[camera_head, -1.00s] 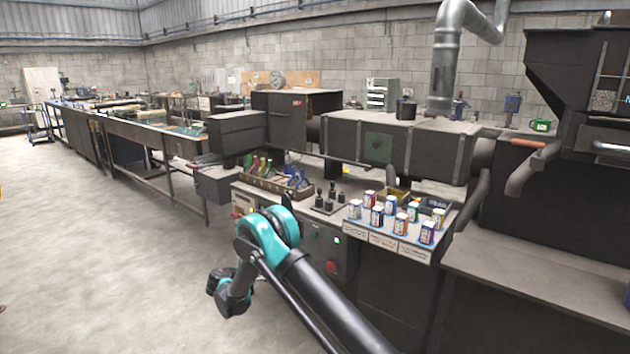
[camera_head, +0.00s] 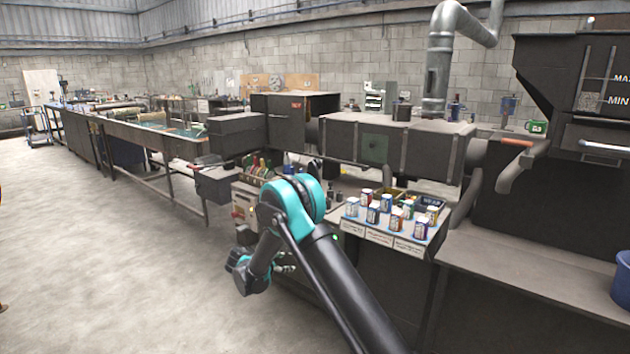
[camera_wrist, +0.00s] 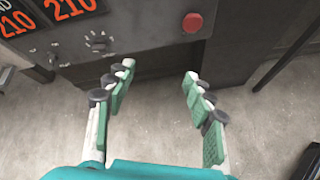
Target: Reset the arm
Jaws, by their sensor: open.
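My gripper (camera_wrist: 160,85) is open in the wrist view, its two green-padded fingers apart with nothing between them. Below and between the fingers is bare concrete floor, and a dark machine panel (camera_wrist: 140,38) stands just beyond the fingertips. In the head view my black and teal arm is bent in front of the machine, at the centre. My gripper (camera_head: 285,265) shows there only in small part, beside the arm's wrist and near the machine's front; the arm hides much of the panel.
A red button (camera_wrist: 192,22) and orange number displays (camera_wrist: 72,8) are on the panel. Several small cans (camera_head: 373,212) stand on the sloped machine top right of my arm. A blue bin (camera_head: 622,282) is at the far right. Open floor (camera_head: 110,250) lies to the left.

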